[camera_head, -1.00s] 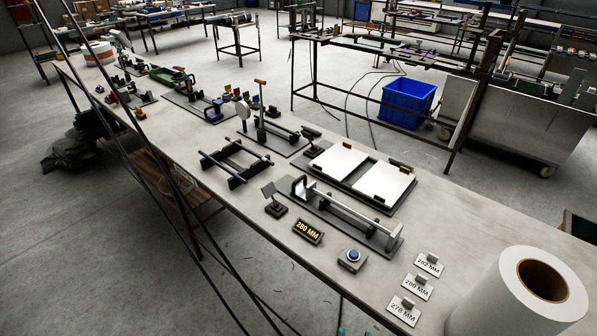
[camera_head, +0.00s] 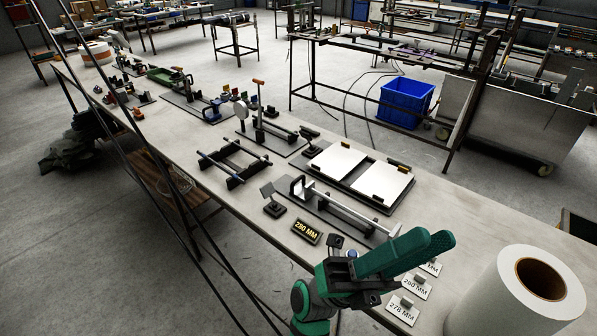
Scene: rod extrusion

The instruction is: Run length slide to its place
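The length gauge stands at the front middle of the bench, a bright metal rail (camera_head: 342,207) on a dark base. An upright dark-framed block (camera_head: 298,187) sits at its left end. Its right end is partly hidden by my arm, and I cannot tell which part is the slide. A dark sign (camera_head: 306,231) beside it reads 280 MM in yellow. My gripper (camera_head: 435,242) is green with a black body, above the bench's front edge and pointing right. Its long fingers look close together from this angle. Whether they are open is unclear, and I see nothing held.
Label plates lie at right, including 280 MM (camera_head: 414,287) and 278 MM (camera_head: 402,308), with another partly covered. A large white roll (camera_head: 515,295) stands at the right end. A tray with two white panels (camera_head: 335,161) lies behind the gauge. A black frame (camera_head: 234,165) stands left.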

